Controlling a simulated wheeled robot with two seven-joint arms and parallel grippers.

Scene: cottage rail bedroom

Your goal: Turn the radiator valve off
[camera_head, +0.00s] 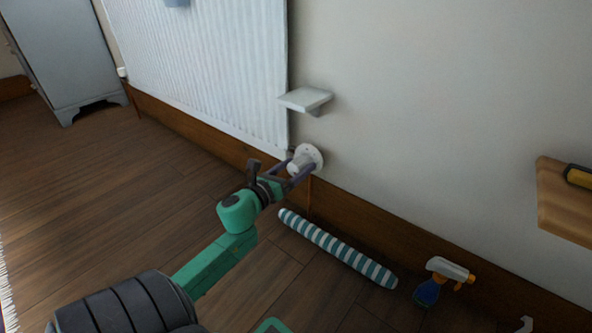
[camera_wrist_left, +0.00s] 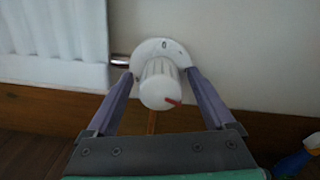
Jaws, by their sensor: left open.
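The radiator valve (camera_head: 303,160) is a white ribbed knob on a round white plate at the lower right corner of the white radiator (camera_head: 205,65). In the left wrist view the valve knob (camera_wrist_left: 160,85) has a red pointer mark at its lower right, and the plate behind it shows a 0 at the top. My left gripper (camera_head: 297,166) is open, with one finger on each side of the knob. In the left wrist view its fingers (camera_wrist_left: 157,90) flank the knob; I cannot tell whether they touch it. My right gripper is not in view.
A small white shelf (camera_head: 305,99) juts from the wall just above the valve. A striped roll (camera_head: 338,248) lies on the floor below. A spray bottle (camera_head: 430,289) stands to the right, and a wooden shelf (camera_head: 560,208) is at the right edge.

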